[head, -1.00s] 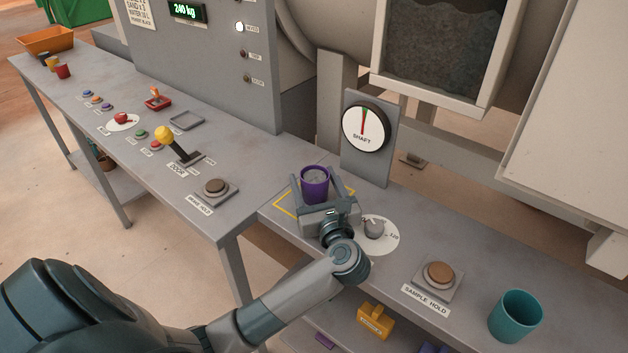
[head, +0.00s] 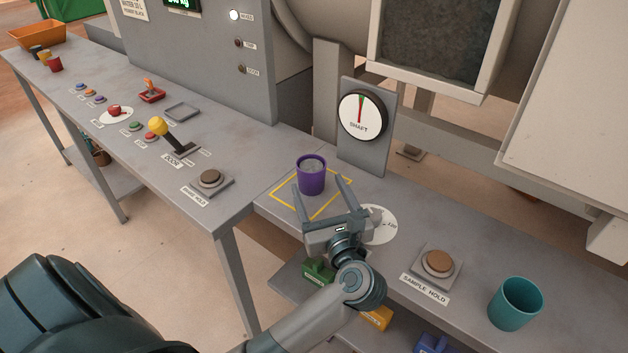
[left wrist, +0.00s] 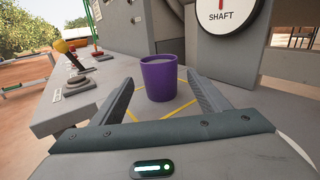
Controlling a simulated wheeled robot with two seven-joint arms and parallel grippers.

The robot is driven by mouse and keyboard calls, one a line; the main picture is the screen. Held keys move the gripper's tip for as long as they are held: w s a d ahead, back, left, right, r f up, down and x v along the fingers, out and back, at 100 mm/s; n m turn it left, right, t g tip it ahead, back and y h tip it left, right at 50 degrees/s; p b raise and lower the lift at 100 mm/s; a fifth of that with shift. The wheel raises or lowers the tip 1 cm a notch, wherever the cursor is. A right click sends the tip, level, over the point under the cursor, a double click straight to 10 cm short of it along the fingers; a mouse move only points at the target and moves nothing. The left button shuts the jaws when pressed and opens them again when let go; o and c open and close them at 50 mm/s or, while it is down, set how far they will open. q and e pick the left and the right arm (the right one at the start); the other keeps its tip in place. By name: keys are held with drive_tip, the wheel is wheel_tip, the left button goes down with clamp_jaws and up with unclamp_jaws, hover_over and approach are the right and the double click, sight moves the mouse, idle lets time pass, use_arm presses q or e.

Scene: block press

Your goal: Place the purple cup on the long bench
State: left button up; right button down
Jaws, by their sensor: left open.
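The purple cup (head: 311,176) stands upright inside the yellow outlined square (head: 288,203) on the grey bench, with grey material inside it. It also shows in the left wrist view (left wrist: 160,78), beyond and between my fingers. My left gripper (head: 318,190) is open and empty, just in front of the cup, with its fingers pointing toward it. A gap shows between the gripper's palm and the cup. The long bench (head: 85,115), with the control buttons and lever, runs off to the left. My right gripper is not in view.
A yellow-knobbed lever (head: 158,127) and a brown button (head: 210,177) are on the long bench. A SAMPLE HOLD button (head: 437,262) and a teal cup (head: 515,303) stand to the right. A SHAFT dial (head: 362,116) rises behind the purple cup. Coloured blocks lie on a shelf below.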

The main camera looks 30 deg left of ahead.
use_arm(q)
drive_tip(key=shift+b+v, duration=0.35)
drive_tip(key=shift+v, duration=1.9)
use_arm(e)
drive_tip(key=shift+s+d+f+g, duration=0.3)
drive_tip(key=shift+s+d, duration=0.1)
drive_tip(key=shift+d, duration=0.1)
use_arm(q)
drive_tip(key=shift+d, duration=0.1)
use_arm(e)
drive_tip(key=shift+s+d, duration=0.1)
